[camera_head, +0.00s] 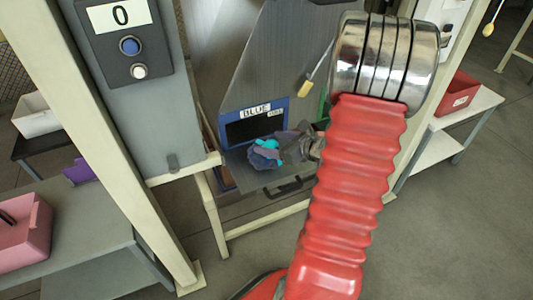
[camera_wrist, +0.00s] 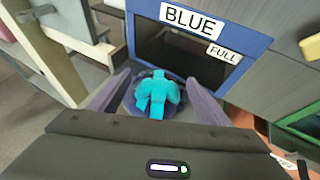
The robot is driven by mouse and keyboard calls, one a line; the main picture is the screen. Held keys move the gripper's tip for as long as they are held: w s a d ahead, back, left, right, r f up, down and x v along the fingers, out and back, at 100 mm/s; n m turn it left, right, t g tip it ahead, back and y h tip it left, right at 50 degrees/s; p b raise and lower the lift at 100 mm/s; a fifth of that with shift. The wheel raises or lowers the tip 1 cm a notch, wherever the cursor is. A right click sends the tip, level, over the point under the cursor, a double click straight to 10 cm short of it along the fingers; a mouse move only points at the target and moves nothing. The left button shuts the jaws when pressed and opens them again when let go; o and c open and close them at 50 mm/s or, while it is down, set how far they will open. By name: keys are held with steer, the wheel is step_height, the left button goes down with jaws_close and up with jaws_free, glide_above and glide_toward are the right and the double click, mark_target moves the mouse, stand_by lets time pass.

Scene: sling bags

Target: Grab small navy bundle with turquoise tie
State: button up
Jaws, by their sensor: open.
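A small navy bundle (camera_head: 262,161) with a turquoise tie (camera_head: 266,145) lies on the grey ledge (camera_head: 238,178) below the BLUE opening. In the wrist view the turquoise tie (camera_wrist: 155,96) faces me, and a little dark cloth shows around it. My gripper (camera_wrist: 158,80) is open, with one finger on each side of the bundle. I cannot tell whether the fingers touch it. In the head view my arm covers much of the area right of the bundle.
The blue-framed opening (camera_wrist: 226,38), labelled BLUE and FULL, stands just behind the bundle. A dark handle (camera_head: 289,187) is on the ledge's front. A yellow tag (camera_head: 305,88) hangs above right. A pink bin (camera_head: 24,232) is at left, a red bin (camera_head: 455,92) at right.

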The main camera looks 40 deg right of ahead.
steer(key=shift+c, duration=0.3)
steer(key=c, duration=1.6)
